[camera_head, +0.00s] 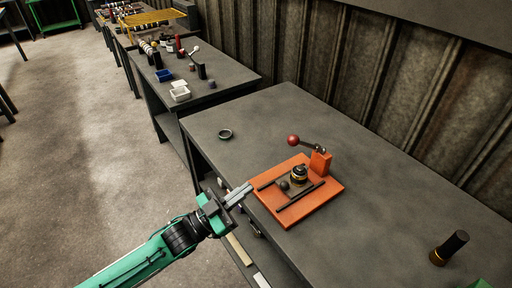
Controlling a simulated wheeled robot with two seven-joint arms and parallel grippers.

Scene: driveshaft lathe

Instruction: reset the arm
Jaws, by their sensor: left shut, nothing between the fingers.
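My left gripper (240,192) is shut and empty. It hangs just off the left edge of the near table, beside the orange fixture. My green left arm reaches in from the bottom left. The orange fixture (326,196) lies on the dark table (240,103). It has dark rails, an upright orange block and a lever with a red knob (293,140). A small black and brass part (299,173) stands in the fixture, with a dark round piece (284,185) beside it. My right gripper is not in view.
A dark ring (225,134) lies on the table's left part. A corrugated wall runs behind. The floor at left is clear.

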